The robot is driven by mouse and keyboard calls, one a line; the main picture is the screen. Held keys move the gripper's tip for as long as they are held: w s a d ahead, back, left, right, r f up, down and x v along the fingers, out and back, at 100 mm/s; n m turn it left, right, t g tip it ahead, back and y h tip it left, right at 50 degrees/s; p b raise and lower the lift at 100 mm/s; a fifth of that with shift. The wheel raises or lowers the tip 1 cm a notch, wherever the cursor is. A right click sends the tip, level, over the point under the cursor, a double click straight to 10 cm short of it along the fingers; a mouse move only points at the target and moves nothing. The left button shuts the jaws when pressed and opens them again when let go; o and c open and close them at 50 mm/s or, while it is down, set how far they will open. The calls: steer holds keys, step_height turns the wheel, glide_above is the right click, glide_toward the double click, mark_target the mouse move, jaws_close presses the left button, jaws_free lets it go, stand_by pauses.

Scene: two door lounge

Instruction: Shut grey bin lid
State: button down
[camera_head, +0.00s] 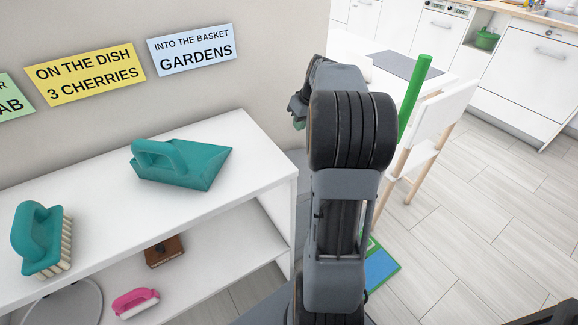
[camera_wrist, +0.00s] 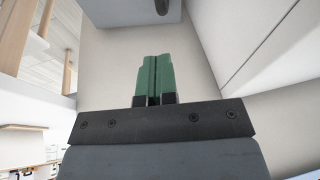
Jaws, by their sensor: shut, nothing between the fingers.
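My gripper (camera_wrist: 155,62) is shut and empty in the wrist view, its two green fingers side by side. In the head view, a green fingertip of my gripper (camera_head: 299,125) shows at the left of my raised arm, beyond the shelf's right end. At the top of the wrist view, a blue-grey flat-sided thing (camera_wrist: 118,12) with a dark knob-like part is cut off by the frame edge, just beyond the fingertips. I cannot tell whether it is the grey bin or its lid. No grey bin lid shows clearly in the head view, where my arm hides part of the scene.
A white shelf (camera_head: 100,215) on the left holds a teal dustpan (camera_head: 185,165) and a teal brush (camera_head: 40,240). A pink brush (camera_head: 135,302) and a brown block (camera_head: 164,251) lie below. A white chair (camera_head: 443,120) stands right of my arm; tiled floor at right is clear.

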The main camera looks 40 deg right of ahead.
steer(key=shift+s+b+x, duration=0.15)
steer(key=shift+b+x, duration=0.75)
steer(key=shift+x, duration=1.55)
steer(key=shift+s+b+x, duration=0.15)
steer(key=shift+b+x, duration=0.7)
steer(key=shift+x, duration=1.6)
steer(key=shift+s+b+x, duration=0.2)
steer(key=shift+b+x, duration=0.7)
steer(key=shift+x, duration=1.55)
steer(key=shift+d+f, duration=0.1)
